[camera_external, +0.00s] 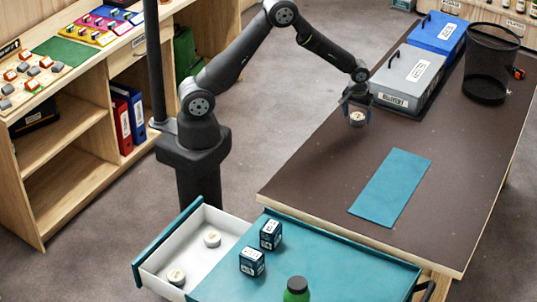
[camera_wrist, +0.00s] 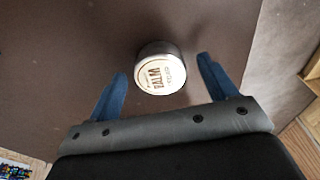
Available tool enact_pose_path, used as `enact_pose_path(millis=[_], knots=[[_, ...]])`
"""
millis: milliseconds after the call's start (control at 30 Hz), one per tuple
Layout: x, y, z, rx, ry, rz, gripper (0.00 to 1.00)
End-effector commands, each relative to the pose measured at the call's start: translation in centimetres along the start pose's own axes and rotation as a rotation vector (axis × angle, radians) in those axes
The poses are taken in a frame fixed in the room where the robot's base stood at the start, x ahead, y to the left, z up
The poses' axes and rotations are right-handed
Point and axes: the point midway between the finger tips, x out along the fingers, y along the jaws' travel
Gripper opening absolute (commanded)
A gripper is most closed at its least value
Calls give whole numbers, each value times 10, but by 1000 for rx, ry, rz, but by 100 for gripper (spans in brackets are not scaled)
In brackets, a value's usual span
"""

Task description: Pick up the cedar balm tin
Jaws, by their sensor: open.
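A round pale-topped tin (camera_external: 357,119) with metal sides stands on the dark brown table near its far left edge. In the wrist view the tin (camera_wrist: 161,72) shows the word BALM on its lid, with a smaller word that is hard to read. My gripper (camera_external: 358,110) is low over the tin, open, with its blue fingers spread to either side. In the wrist view the fingertips of my gripper (camera_wrist: 163,68) flank the near part of the tin, with gaps on both sides. Two similar pale tins lie in the open drawer (camera_external: 212,239) (camera_external: 176,276); their labels are too small to read.
A grey box (camera_external: 408,78) stands close beside my gripper, with a blue box (camera_external: 437,33) behind it. A black mesh bin (camera_external: 490,65) is at the far right. A teal mat (camera_external: 391,187) lies on the table.

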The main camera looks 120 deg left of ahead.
Motion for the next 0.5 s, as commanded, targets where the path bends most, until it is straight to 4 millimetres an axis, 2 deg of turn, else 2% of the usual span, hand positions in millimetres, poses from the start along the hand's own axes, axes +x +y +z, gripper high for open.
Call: enact_pose_path(millis=[67,267,500], knots=[[8,0,0,0,-1,-1,78],[8,0,0,0,0,1,78],[8,0,0,0,0,1,32]])
